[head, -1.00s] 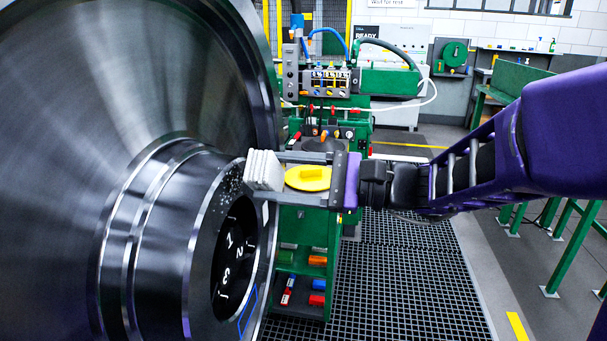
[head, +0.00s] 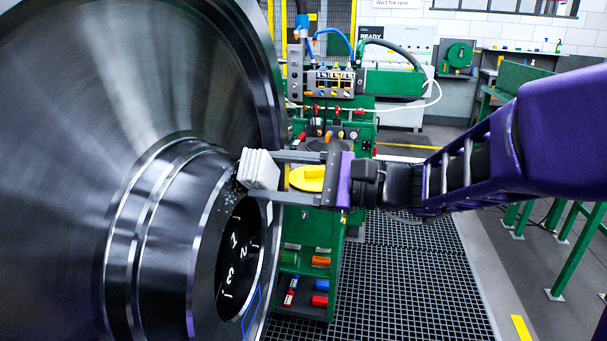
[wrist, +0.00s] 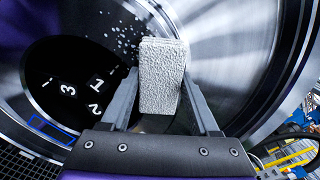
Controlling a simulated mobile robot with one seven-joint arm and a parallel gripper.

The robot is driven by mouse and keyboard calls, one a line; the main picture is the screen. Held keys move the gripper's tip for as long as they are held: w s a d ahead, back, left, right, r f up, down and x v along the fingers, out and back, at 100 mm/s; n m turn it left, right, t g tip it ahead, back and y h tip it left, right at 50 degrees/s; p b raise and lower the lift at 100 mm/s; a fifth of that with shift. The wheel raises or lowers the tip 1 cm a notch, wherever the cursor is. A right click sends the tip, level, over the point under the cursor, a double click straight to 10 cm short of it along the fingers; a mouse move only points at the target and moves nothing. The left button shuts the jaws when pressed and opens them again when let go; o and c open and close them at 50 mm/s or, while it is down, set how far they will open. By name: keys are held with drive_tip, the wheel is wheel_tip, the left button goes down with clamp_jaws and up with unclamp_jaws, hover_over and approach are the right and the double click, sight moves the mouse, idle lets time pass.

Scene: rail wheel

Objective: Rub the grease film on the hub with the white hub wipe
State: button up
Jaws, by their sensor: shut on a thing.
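My gripper (head: 268,178) is shut on the white hub wipe (head: 259,169), a thick folded pad, which also shows between the fingers in the wrist view (wrist: 160,76). The wipe is at the upper right rim of the wheel's hub (head: 180,245); I cannot tell for sure whether it touches the metal. The grease film (wrist: 124,30) shows as pale speckles on the hub face, just left of the wipe in the wrist view. In the head view the speckles (head: 229,190) lie below and left of the wipe, partly hidden by it.
The large steel wheel (head: 110,80) fills the left side. Behind my gripper stands a green tool cart (head: 310,255) with a yellow round lid (head: 308,178), gauges and hoses. Dark floor grating (head: 410,270) is open to the right. A green bench (head: 520,85) stands farther right.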

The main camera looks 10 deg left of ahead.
sight(235, 185)
drive_tip(key=shift+a, duration=0.2)
drive_tip(key=shift+s+a+r+b, duration=0.1)
drive_tip(key=shift+s+b, duration=0.05)
drive_tip(key=shift+s, duration=0.9)
drive_tip(key=shift+s+a+b, duration=0.1)
drive_tip(key=shift+s+b, duration=0.05)
drive_tip(key=shift+s, duration=0.9)
drive_tip(key=shift+w+r, duration=0.1)
drive_tip(key=shift+w, duration=1.95)
drive_tip(key=shift+d, duration=0.1)
drive_tip(key=shift+d+f, duration=0.2)
drive_tip(key=shift+d, duration=0.35)
drive_tip(key=shift+s+d, duration=0.15)
drive_tip(key=shift+d, duration=2.2)
